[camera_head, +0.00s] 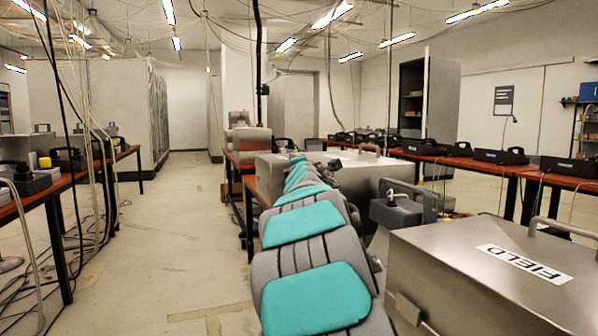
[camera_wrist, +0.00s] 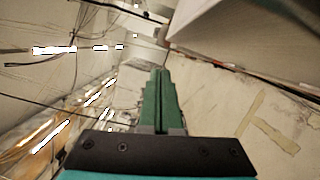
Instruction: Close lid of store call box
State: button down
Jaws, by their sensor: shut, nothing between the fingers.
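No box labelled "store" can be read in either view. A grey metal box (camera_head: 378,168) with a handle on top stands right of my arm in the head view; I see no label on it, and my arm hides part of it. Another metal box (camera_head: 248,140) stands farther back, left of the arm's far end; I cannot tell its lid state. My gripper (camera_wrist: 160,74) shows in the wrist view with its green fingers together and empty, apart from any surface. A pale, blurred flat-sided thing (camera_wrist: 232,25) is at the upper right there.
A large metal box labelled FIELD (camera_head: 522,264), lid down, stands close at the right. A dark phone (camera_head: 400,208) stands behind it. A right-hand table (camera_head: 505,168) and left-hand table (camera_head: 45,193) carry several phones. Cables hang at the left; the middle-left floor (camera_head: 180,235) is clear.

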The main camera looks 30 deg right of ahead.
jog(key=v, duration=0.7)
jog(key=shift+b, duration=0.3)
jog(key=shift+s+r, duration=0.15)
jog(key=s+a+f+m+g+y, duration=0.1)
jog(key=s+a+f+m+g, duration=0.4)
jog(key=f, duration=0.5)
jog(key=s+a+f+m+g+y, duration=0.2)
jog(key=s+a+f+m, duration=0.15)
jog(key=s+f, duration=0.5)
jog(key=s+a+f+m+g+y, duration=0.1)
jog(key=s+a+f+m+g, duration=0.4)
jog(key=f, duration=0.6)
jog(key=s+a+f+g+y, duration=0.1)
jog(key=s+a+f+g, duration=0.1)
jog(key=s+a, duration=0.3)
jog(key=s+a+f+m+g+y, duration=0.1)
jog(key=s+a+f, duration=0.4)
jog(key=s, duration=0.7)
jog(key=s+a+f+m+g+y, duration=0.1)
jog(key=s+a+f+g+y, duration=0.1)
jog(key=s+a, duration=0.4)
jog(key=s+f+g, duration=0.1)
jog(key=s, duration=0.2)
jog(key=shift+a+f, duration=0.2)
jog(key=shift+a, duration=0.05)
